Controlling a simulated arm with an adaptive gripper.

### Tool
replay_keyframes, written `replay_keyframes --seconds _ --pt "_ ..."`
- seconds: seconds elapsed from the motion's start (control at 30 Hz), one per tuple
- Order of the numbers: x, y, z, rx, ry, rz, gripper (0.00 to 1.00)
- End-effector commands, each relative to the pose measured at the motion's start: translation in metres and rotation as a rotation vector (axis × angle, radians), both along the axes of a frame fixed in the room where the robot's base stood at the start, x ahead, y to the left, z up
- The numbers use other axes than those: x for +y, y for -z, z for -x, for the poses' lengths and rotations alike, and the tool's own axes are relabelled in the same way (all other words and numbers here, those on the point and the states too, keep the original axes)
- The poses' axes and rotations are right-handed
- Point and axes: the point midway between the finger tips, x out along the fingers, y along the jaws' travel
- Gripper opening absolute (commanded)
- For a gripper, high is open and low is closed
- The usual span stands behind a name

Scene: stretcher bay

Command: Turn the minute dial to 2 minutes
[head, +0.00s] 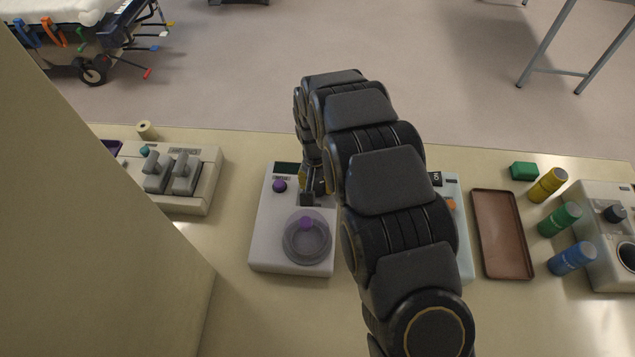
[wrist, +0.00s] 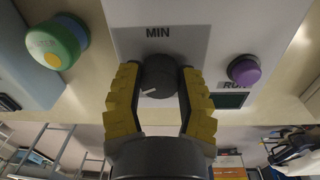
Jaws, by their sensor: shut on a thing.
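The minute dial (wrist: 158,73) is a dark grey round knob on a white device under the label MIN. A white pointer mark on it points to the lower left in the wrist view. My gripper (wrist: 158,88) has its yellow-padded fingers on both sides of the dial and is shut on it. In the head view my gripper (head: 314,190) reaches down onto the upper right of the white device (head: 265,240), and the dial is hidden there. I cannot read any minute marks around the dial.
A purple button (head: 279,186) and a dark display lie beside the dial. A partly hidden device stands right, then a brown tray (head: 502,272) and coloured cylinders (head: 560,219). A grey-handled unit (head: 185,174) stands left.

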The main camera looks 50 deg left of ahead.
Motion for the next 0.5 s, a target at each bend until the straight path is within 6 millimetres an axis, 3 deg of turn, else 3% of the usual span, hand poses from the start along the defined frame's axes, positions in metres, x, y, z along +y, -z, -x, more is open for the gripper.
replay_keyframes --seconds 0.5 --pt "-0.0015 0.0022 0.0004 0.002 -0.374 0.002 0.05"
